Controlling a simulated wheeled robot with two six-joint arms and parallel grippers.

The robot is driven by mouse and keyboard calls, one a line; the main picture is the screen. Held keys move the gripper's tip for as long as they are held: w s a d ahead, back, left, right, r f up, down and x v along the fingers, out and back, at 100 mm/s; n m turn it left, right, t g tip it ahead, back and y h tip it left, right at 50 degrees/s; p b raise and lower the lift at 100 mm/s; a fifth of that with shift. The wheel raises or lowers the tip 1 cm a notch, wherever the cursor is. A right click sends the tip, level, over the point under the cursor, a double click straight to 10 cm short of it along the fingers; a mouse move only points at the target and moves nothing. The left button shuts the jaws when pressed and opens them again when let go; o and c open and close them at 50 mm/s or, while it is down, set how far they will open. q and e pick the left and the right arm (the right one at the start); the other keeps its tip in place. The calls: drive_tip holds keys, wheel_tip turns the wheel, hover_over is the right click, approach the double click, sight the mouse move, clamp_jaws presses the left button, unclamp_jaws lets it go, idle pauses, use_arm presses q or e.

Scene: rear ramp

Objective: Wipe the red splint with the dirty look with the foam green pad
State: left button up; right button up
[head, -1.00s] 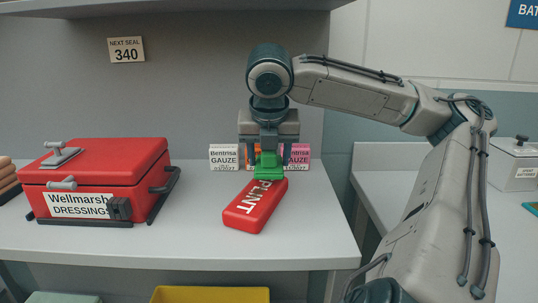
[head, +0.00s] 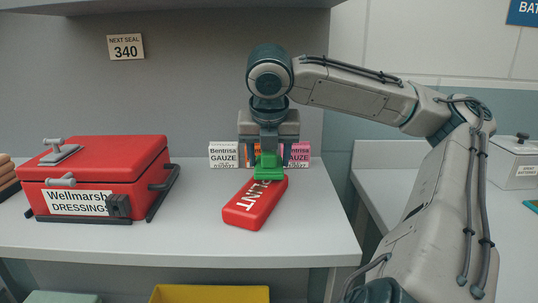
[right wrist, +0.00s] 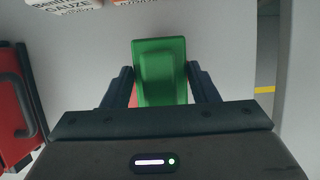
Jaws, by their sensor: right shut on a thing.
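The red splint (head: 252,208) lies on the grey shelf, with white lettering ending in "INT" showing on its top. The green foam pad (head: 267,166) is over the far end of the splint and hides part of the lettering; I cannot tell if it touches. My right gripper (head: 268,152) points down and is shut on the pad. In the right wrist view the pad (right wrist: 160,72) sits between the two dark fingers (right wrist: 163,88), with a little red showing beside it. No dirt is clear on the visible part of the splint. My left gripper is not in view.
A red dressings case (head: 95,175) stands at the left on the shelf (head: 190,240). Small gauze boxes (head: 223,155) stand behind the gripper. A yellow bin (head: 210,294) is below the shelf. The shelf between case and splint is clear.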

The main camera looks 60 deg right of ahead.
sight(263, 165)
drive_tip(key=shift+f+b, duration=0.6)
drive_tip(key=shift+f, duration=0.1)
drive_tip(key=shift+a+r+p, duration=0.2)
drive_tip(key=shift+p, duration=0.25)
drive_tip(key=a+p, duration=0.1)
drive_tip(key=p, duration=0.1)
drive_tip(key=a+p, duration=0.1)
drive_tip(key=p, duration=0.1)
drive_tip(key=shift+s+a+r, duration=0.15)
drive_tip(key=shift+s+a, duration=0.15)
drive_tip(key=shift+a, duration=0.45)
